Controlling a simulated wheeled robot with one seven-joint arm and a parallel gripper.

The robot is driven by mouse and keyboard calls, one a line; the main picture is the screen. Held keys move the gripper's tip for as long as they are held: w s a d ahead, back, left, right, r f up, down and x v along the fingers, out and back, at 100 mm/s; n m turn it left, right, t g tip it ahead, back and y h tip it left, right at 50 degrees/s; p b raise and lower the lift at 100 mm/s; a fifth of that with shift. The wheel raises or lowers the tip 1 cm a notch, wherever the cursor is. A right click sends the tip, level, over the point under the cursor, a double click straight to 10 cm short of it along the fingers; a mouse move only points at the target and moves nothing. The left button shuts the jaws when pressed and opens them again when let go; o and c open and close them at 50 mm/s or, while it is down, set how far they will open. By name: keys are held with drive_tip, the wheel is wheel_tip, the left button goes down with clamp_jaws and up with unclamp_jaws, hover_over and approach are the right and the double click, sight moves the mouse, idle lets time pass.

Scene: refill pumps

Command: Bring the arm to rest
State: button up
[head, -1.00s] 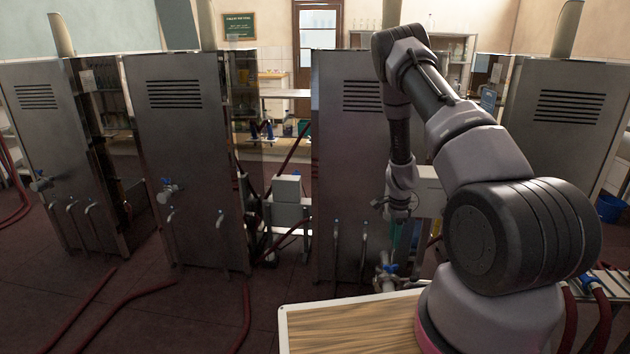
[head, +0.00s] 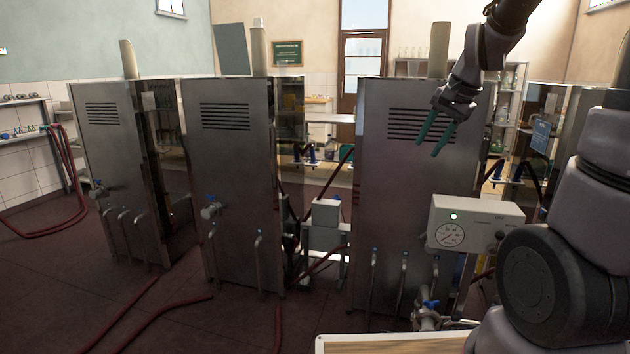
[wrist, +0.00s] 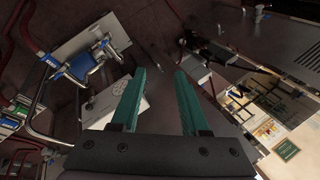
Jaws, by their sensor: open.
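My gripper (head: 435,136) shows in the head view, raised in front of the upper part of a steel cabinet, with its two green fingers pointing down and to the left. The fingers are apart with nothing between them. In the wrist view my gripper (wrist: 161,85) also shows open and empty. My arm comes in from the right edge of the head view, with its upper links partly out of the picture.
A pump box with a dial and green light (head: 470,224) stands below my gripper. Steel cabinets (head: 235,180) stand in a row to the left. Red hoses (head: 165,312) lie on the floor. A wood-topped surface (head: 395,345) shows at the bottom edge.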

drive_tip(key=s+a+r+n+t, duration=0.1)
drive_tip(key=s+r, duration=0.3)
drive_tip(key=s, duration=0.4)
drive_tip(key=s+a+r+n+t, duration=0.1)
drive_tip(key=s+r+n, duration=0.3)
drive_tip(key=s, duration=0.5)
drive_tip(key=shift+h, duration=0.3)
